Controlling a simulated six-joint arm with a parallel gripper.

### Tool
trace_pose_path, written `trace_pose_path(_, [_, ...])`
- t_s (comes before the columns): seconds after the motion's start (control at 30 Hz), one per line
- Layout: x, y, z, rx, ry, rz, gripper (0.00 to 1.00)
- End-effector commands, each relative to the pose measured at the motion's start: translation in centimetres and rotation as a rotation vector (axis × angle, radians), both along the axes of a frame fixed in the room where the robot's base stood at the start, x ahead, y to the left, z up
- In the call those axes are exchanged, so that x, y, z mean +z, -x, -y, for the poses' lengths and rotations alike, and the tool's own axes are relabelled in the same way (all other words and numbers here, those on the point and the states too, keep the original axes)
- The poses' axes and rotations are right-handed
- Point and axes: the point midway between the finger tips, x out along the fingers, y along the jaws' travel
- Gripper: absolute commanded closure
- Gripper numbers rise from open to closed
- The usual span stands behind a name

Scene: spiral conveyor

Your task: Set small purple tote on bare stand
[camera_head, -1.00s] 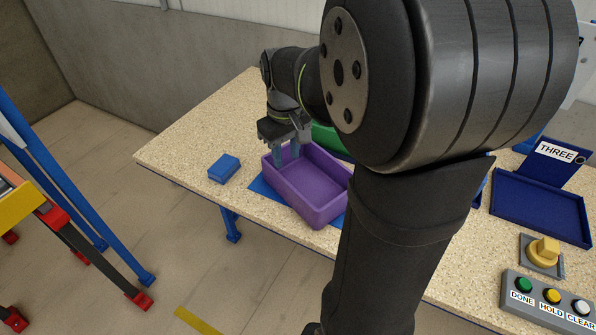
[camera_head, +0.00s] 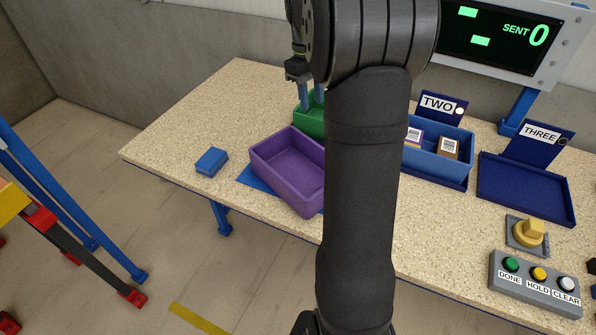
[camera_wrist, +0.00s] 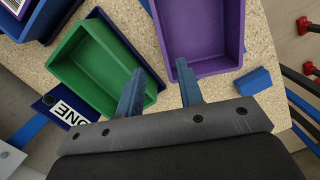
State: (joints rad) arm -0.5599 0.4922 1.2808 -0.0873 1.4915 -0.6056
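The empty purple tote (camera_head: 285,170) sits on a blue mat (camera_head: 256,183) on the table, partly behind my arm in the head view. It also shows at the top of the wrist view (camera_wrist: 205,67). The stand marked THREE (camera_head: 520,203) is dark blue and bare. My gripper (camera_head: 312,97) is open and empty, with its fingers by the green tote (camera_head: 303,120). In the wrist view, my fingers (camera_wrist: 158,85) are apart, between the green tote (camera_wrist: 72,78) and the purple tote.
The green tote is on the stand marked ONE (camera_wrist: 45,103). A blue tote (camera_head: 440,165) with boxes is on the stand marked TWO. A blue block (camera_head: 211,161) lies at the left. A button box (camera_head: 535,283) and a yellow knob (camera_head: 529,232) are at the right front.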

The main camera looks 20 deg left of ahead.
Motion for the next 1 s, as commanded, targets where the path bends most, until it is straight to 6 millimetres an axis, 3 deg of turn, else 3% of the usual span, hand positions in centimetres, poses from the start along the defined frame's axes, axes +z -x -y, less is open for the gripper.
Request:
trace_pose_path(0.5, [-10.1,0.7,1.5,0.000,0.001,-0.002,0.66])
trace_pose_path(0.77, [-12.0,0.9,1.9,0.000,0.001,-0.001,0.66])
trace_pose_path(1.0, [-15.2,1.4,3.3,0.001,0.001,-0.003,0.66])
